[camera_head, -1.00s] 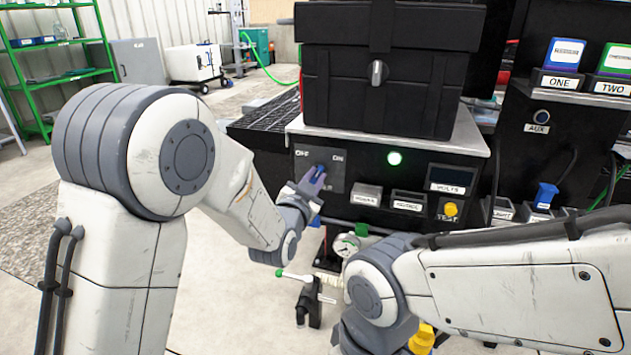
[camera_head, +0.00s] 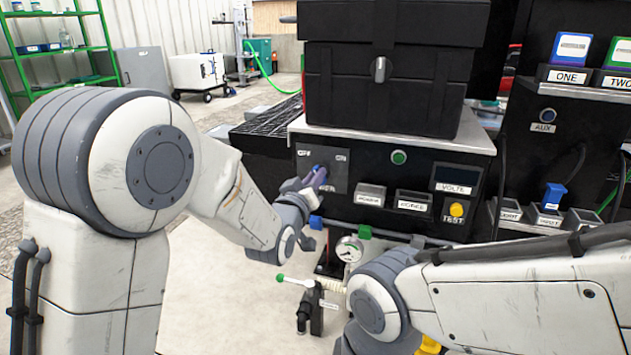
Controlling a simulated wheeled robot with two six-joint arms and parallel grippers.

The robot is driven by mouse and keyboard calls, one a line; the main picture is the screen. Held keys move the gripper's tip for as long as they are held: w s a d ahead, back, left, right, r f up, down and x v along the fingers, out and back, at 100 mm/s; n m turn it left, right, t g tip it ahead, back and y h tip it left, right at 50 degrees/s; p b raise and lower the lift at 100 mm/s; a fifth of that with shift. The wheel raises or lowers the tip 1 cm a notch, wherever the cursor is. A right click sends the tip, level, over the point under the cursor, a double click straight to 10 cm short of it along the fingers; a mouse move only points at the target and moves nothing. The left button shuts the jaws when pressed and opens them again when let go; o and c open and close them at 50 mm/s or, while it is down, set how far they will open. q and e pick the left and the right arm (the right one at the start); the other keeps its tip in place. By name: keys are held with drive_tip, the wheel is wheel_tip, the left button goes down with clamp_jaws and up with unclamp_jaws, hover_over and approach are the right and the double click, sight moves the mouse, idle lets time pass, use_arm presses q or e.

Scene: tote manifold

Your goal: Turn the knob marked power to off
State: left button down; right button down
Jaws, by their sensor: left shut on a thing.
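The power knob (camera_head: 319,170) is a small blue-topped knob on a dark square plate (camera_head: 340,178) at the left of the black front panel. The plate has OFF printed upper left and ON upper right. My left gripper (camera_head: 314,180) is shut on the knob and hides most of it and the label below. I cannot read the knob's exact angle. The round green lamp (camera_head: 399,157) right of the plate is dark. My right arm comes in from the right, low in front of the panel, and its gripper does not show.
A black case (camera_head: 385,85) stands on top of the panel unit. A VOLTS display (camera_head: 456,178), a yellow TEST button (camera_head: 456,209) and labelled small bins (camera_head: 412,203) lie right of the knob. A gauge (camera_head: 349,249) and a green-handled valve (camera_head: 305,283) are below.

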use_arm(q)
drive_tip(key=shift+f+n+b, duration=0.1)
drive_tip(key=shift+n+b, duration=0.25)
drive_tip(key=shift+n, duration=1.25)
drive_tip(key=c, duration=0.8)
unclamp_jaws()
drive_tip(key=shift+a, duration=0.1)
drive_tip(key=shift+v, duration=5.25)
